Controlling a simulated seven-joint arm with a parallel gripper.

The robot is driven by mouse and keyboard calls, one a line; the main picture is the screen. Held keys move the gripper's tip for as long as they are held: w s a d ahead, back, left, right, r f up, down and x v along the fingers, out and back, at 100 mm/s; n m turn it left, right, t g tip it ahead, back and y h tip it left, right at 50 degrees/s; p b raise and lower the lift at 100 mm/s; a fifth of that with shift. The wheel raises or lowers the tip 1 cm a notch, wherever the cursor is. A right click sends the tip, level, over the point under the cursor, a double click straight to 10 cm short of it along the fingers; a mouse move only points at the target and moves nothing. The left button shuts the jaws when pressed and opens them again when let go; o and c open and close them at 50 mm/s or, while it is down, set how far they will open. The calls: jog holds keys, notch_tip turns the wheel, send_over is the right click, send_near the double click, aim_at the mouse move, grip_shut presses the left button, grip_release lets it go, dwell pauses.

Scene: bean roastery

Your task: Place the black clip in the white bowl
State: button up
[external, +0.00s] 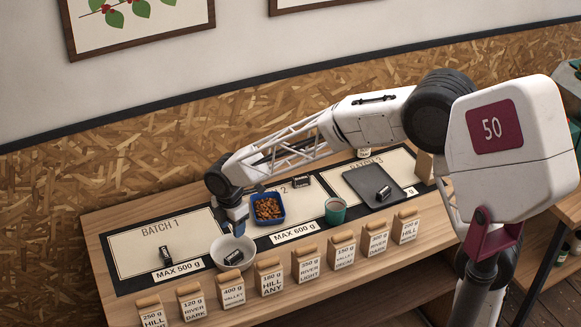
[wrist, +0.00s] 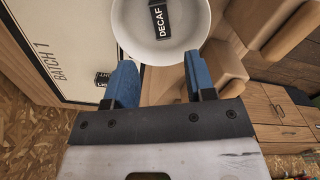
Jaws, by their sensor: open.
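The white bowl (external: 220,245) stands at the front of the table. A black clip (external: 233,256) lies inside it, and in the wrist view this clip (wrist: 158,20) reads DECAF. My gripper (external: 238,220) is just above and behind the bowl's rim. In the wrist view my gripper (wrist: 161,76) has its blue fingers wide apart with nothing between them, and the bowl (wrist: 145,52) is just beyond the fingertips. Other small black clip-like pieces lie on the Batch 1 mat (external: 166,254), near the blue tray (external: 301,181) and on the dark slate (external: 383,194).
Several labelled bags (external: 270,277) line the front edge. The Batch 1 mat (external: 190,232) is mostly clear.

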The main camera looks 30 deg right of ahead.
jog(key=shift+d, duration=0.1)
jog(key=s+d+r+m, duration=0.3)
jog(key=d+r, duration=0.1)
jog(key=d, duration=0.4)
jog(key=s+d+r+m+t, duration=0.1)
jog(key=s+d+r+m, duration=0.25)
jog(key=d, duration=0.55)
jog(key=s+d+r+m, duration=0.3)
jog(key=d+r+m, duration=0.1)
jog(key=d, duration=0.4)
jog(key=s+d+m+t, duration=0.1)
jog(key=s+d+m, duration=1.1)
jog(key=s+d, duration=0.4)
jog(key=s, duration=0.3)
jog(key=shift+s+d+r+t, duration=0.25)
jog(key=shift+s+d+t, duration=0.05)
jog(key=shift+s+d, duration=0.05)
